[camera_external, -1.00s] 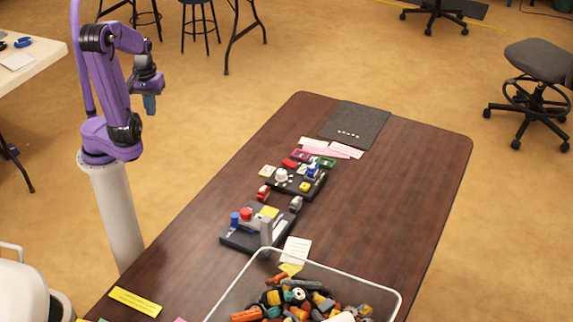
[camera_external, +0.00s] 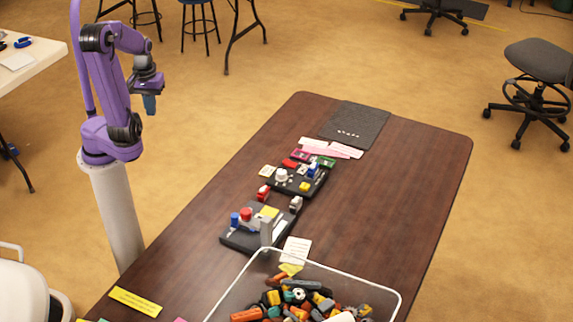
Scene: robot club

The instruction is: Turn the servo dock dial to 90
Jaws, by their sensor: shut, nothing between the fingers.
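Two dark boards with small parts lie on the brown table. The farther board (camera_external: 311,189) carries a round white knob (camera_external: 282,175), a blue and white part (camera_external: 313,171) and a yellow block (camera_external: 304,187). The nearer board (camera_external: 232,239) carries a red round cap (camera_external: 246,214), a blue post (camera_external: 234,219) and an upright grey block (camera_external: 266,232). I cannot tell which part is the servo dock dial, and any scale marks are too small to read. My gripper (camera_external: 150,104) is shut and empty, pointing down, well left of the table and apart from both boards.
A clear bin (camera_external: 398,296) of several colourful parts stands at the table's near end. Small red and grey pieces lie between the boards. Pink and white cards (camera_external: 345,151) and a dark mat (camera_external: 368,118) lie at the far end. The table's right side is clear.

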